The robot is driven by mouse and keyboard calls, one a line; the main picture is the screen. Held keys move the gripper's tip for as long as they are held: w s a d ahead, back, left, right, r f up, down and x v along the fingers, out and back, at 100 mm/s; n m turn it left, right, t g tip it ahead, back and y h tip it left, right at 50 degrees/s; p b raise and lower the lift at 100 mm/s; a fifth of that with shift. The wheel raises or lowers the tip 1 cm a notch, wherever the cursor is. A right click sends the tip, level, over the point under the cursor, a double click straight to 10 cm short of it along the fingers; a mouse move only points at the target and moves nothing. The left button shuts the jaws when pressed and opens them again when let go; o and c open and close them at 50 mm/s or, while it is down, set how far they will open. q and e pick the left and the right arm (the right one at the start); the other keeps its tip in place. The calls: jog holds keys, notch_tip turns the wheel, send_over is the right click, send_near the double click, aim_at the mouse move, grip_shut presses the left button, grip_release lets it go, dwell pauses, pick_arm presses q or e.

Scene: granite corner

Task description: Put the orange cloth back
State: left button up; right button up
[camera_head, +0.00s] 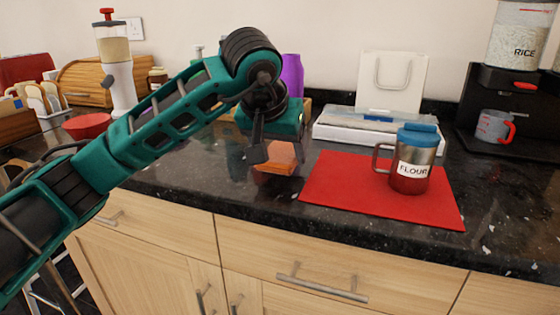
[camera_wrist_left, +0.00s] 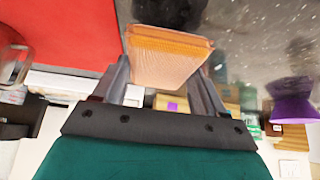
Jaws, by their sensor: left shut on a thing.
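The folded orange cloth (camera_head: 278,158) is a small block at the left edge of the red mat in the head view. It also shows in the left wrist view (camera_wrist_left: 168,58), between the two fingers. My left gripper (camera_head: 257,152) comes from the left and is shut on the cloth, close over the dark counter. Whether the cloth touches the counter is hard to tell. In the left wrist view my left gripper (camera_wrist_left: 165,85) has a finger on each side of the cloth. My right gripper is not in view.
A purple thing (camera_head: 292,75) stands behind my gripper. A red bowl (camera_head: 87,126) is at the left. The counter's front strip is clear.

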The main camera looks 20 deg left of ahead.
pick_arm(q)
jog(key=shift+f, duration=1.15)
jog(key=shift+r, duration=0.1)
jog(key=shift+f, duration=0.2)
jog(key=o, duration=1)
